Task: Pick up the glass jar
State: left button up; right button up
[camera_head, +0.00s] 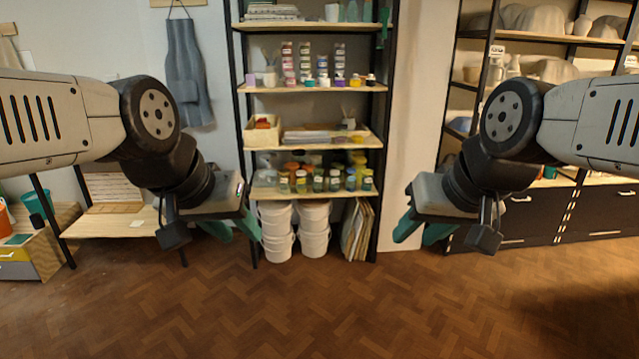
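Several small jars (318,184) with coloured contents stand in a row on the lowest board of the middle shelf unit. They look like glass, but I cannot tell which one is the glass jar. My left gripper (236,231) has teal fingers, which are apart and empty, in front of the shelf's left post. My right gripper (421,234) also has its teal fingers apart and empty, right of the shelf unit. Both grippers are well short of the jars and touch nothing.
White buckets (279,232) and leaning boards (357,230) stand under the lowest shelf board (310,193). Small bottles (305,62) fill a higher board. A second shelf unit with dark drawers (592,212) stands at right. The wooden floor (320,305) in front is clear.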

aim_at(318, 181)
jog(key=i+z, duration=0.1)
jog(key=z, duration=0.3)
jog(key=i+j+z, duration=0.1)
jog(key=z, duration=0.3)
jog(key=i+j+z, duration=0.15)
jog(key=j, duration=0.2)
jog(key=i+j+z, duration=0.15)
jog(key=j, duration=0.2)
jog(key=i+j+z, duration=0.15)
jog(key=j, duration=0.25)
jog(key=i+j+z, duration=0.2)
jog(key=j, duration=0.2)
jog(key=i+j, duration=0.15)
jog(key=j, duration=0.3)
jog(key=i+j, duration=0.1)
jog(key=j, duration=0.35)
jog(key=i+j, duration=0.15)
jog(key=j, duration=0.25)
jog(key=i+j, duration=0.15)
jog(key=j, duration=0.3)
jog(key=i+j, duration=0.15)
jog(key=j, duration=0.3)
jog(key=i+j+z, duration=0.1)
jog(key=j, duration=0.35)
jog(key=i+j, duration=0.15)
jog(key=j, duration=0.3)
